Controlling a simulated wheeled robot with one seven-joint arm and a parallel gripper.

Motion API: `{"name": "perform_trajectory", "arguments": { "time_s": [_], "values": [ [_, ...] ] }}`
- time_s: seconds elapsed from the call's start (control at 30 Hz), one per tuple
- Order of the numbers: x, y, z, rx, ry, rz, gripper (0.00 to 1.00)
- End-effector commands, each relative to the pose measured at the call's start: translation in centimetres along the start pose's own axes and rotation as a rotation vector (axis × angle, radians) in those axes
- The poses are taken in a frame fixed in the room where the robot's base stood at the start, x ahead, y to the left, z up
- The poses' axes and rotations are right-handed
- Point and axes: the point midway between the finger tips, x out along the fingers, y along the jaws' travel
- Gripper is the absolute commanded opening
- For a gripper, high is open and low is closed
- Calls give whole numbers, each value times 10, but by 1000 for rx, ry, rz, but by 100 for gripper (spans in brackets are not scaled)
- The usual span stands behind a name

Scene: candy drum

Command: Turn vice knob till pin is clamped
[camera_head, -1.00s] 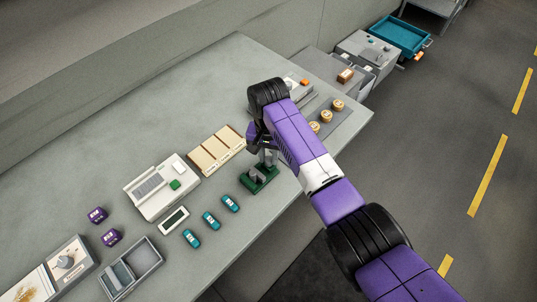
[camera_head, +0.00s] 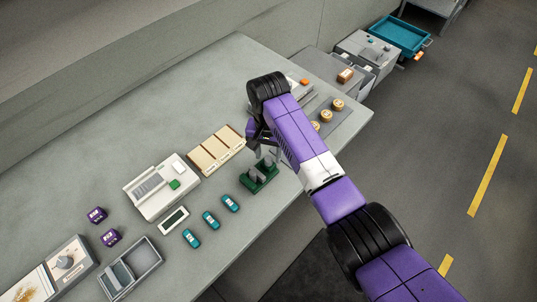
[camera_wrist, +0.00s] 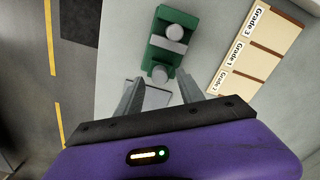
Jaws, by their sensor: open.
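The small green vice (camera_head: 259,177) stands near the table's front edge. In the wrist view the vice (camera_wrist: 157,50) shows a grey round knob (camera_wrist: 160,73) at its near end. A second grey round top (camera_wrist: 174,32) and a pale crossbar (camera_wrist: 168,44) are further along it. I cannot tell which part is the pin or whether it is clamped. My gripper (camera_wrist: 158,83) is open and empty, with its fingertips on either side of the knob's end in the picture; contact is not visible. In the head view my gripper (camera_head: 263,148) is partly hidden by the arm, just behind the vice.
A tray with graded sections (camera_head: 217,150) lies left of the vice. Several teal items (camera_head: 210,221), a small display (camera_head: 173,219) and a grey-white device (camera_head: 158,187) are further left. Round wooden-coloured pieces (camera_head: 326,115) sit on a dark mat to the right.

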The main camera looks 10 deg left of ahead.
Motion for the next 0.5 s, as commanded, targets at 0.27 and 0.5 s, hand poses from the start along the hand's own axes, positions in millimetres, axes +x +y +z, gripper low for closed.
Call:
{"name": "perform_trajectory", "arguments": {
  "time_s": [0.27, 0.5],
  "values": [
    [-44, 0, -1, 0, 4, -2, 45],
    [-65, 0, -1, 0, 3, 0, 45]
  ]
}}
